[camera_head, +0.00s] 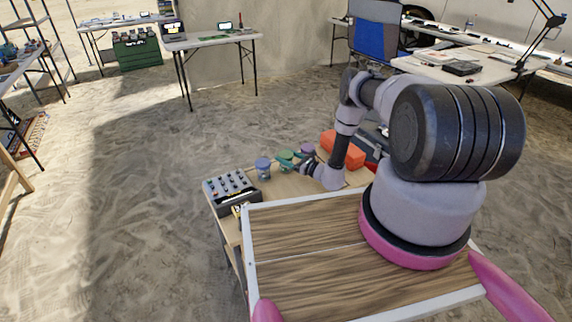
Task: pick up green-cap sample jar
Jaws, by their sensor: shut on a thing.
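The green-cap sample jar (285,157) stands among small jars on a wooden table ahead of me. My gripper (291,162) reaches it from the right and is shut on it. The fingers are small in this view, and they and my wrist hide part of the jar. I cannot tell whether the jar is lifted or still touches the table. A blue-cap jar (262,168) stands just left of it. A purple-cap jar (307,151) is just behind and to the right.
A grey box with several knobs (230,187) sits at the table's left end. An orange case (342,149) lies behind my wrist on the right. My wood-topped tray (300,235) is in the foreground. Sandy floor is open to the left.

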